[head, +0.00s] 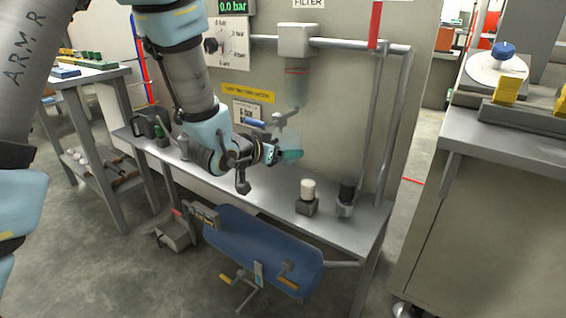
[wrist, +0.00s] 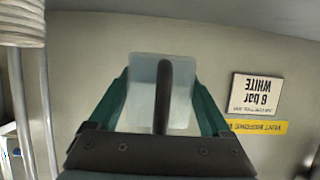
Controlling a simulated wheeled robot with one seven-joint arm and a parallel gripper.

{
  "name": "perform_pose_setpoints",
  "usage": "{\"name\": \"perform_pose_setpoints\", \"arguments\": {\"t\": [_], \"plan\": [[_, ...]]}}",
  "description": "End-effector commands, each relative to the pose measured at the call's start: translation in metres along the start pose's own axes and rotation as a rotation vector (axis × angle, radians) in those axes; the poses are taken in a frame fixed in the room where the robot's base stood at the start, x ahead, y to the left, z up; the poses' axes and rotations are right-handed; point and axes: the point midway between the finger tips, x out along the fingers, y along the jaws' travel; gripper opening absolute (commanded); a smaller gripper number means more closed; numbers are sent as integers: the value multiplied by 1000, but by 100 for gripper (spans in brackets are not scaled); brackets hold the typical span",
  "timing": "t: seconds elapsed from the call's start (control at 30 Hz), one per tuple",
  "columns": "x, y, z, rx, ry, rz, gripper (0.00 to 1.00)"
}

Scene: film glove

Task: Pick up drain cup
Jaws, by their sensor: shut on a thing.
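The drain cup is a clear, pale, box-like cup; in the wrist view the drain cup (wrist: 146,100) sits between the fingers, with a dark upright bar, seemingly its handle, in front of it. In the head view the drain cup (head: 294,143) shows faintly at the end of my arm, above the bench. My gripper (head: 284,155) has teal fingers; in the wrist view my gripper (wrist: 163,98) is shut on the cup, one finger on each side. The cup's inside and far side are hidden.
A filter bowl (head: 297,85) hangs on the pipe, with a blue-handled valve (head: 258,124) below. The bench (head: 262,190) holds a white-topped item (head: 308,190) and a black-topped item (head: 346,195). A blue tank (head: 262,245) lies under it. A counter (head: 500,150) stands right.

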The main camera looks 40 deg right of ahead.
Motion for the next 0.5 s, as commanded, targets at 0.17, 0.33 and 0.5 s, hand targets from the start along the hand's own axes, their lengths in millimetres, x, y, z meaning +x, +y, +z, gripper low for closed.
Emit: {"name": "perform_pose_setpoints", "arguments": {"t": [0.17,0.33,0.5], "plan": [[-35,-1,18,-3,-4,-2,15],[-68,-1,32,-3,-4,-2,15],[-80,0,30,-3,-8,4,15]]}}
